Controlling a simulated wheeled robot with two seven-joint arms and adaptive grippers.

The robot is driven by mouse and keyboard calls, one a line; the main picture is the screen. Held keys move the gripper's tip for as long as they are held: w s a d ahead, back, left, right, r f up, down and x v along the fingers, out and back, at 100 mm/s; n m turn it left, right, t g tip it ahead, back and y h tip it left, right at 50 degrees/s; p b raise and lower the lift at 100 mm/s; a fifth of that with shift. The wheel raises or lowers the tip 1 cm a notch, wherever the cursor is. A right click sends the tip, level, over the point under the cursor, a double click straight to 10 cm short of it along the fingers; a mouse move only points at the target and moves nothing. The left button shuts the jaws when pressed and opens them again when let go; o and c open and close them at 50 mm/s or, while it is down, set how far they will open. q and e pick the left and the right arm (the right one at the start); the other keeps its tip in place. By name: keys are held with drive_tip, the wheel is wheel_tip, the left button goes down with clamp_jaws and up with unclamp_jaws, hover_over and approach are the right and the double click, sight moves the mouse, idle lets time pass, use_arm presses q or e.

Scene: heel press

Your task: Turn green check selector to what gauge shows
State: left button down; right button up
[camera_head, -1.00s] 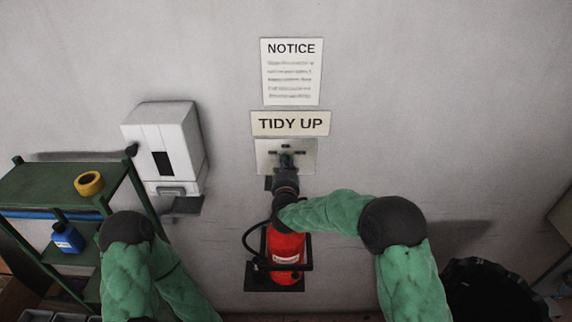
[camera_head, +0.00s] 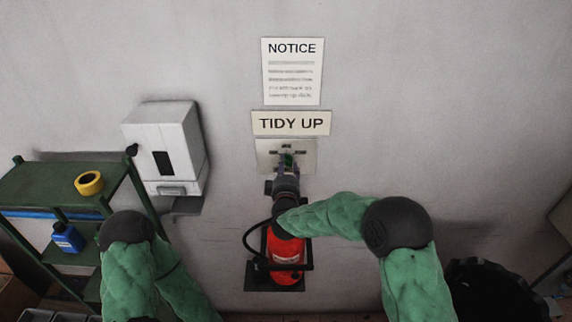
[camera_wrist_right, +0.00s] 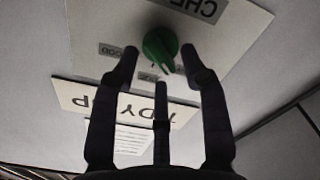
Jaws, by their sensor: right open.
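The green check selector (camera_wrist_right: 160,45) is a round knob on a pale plate (camera_head: 306,163) on the wall, below the TIDY UP sign. Small grey labels surround it; one appears to read GOOD (camera_wrist_right: 110,50). No gauge face is readable. My left gripper is out of view.
A white dispenser (camera_head: 166,148) is on the wall at left. A green shelf (camera_head: 50,182) holds a yellow tape roll (camera_head: 89,183) and a blue bottle (camera_head: 68,238). A dark bin (camera_head: 490,292) is at lower right. The wall right of the plate is clear.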

drive_tip(key=s, duration=1)
drive_tip(key=s+d+f+m+g+y+b, duration=0.1)
drive_tip(key=s+d+f+m+g+b, duration=0.2)
drive_tip(key=f, duration=0.9)
drive_tip(key=s+d+f+g+b, duration=0.1)
drive_tip(key=s+f+g+b, duration=0.25)
drive_tip(key=f, duration=0.85)
drive_tip(key=s+d+f+m+g+y+b, duration=0.1)
drive_tip(key=s+d+f+m+g+b, duration=0.2)
drive_tip(key=f, duration=0.9)
drive_tip(key=s+d+f+m+g+y+b, duration=0.2)
drive_tip(key=s+f+m+g+b, duration=0.4)
drive_tip(key=s+f, duration=1.8)
drive_tip(key=d+g+b, duration=0.1)
drive_tip(key=g+b, duration=0.1)
drive_tip(key=b, duration=0.3)
drive_tip(key=shift+m, duration=0.3)
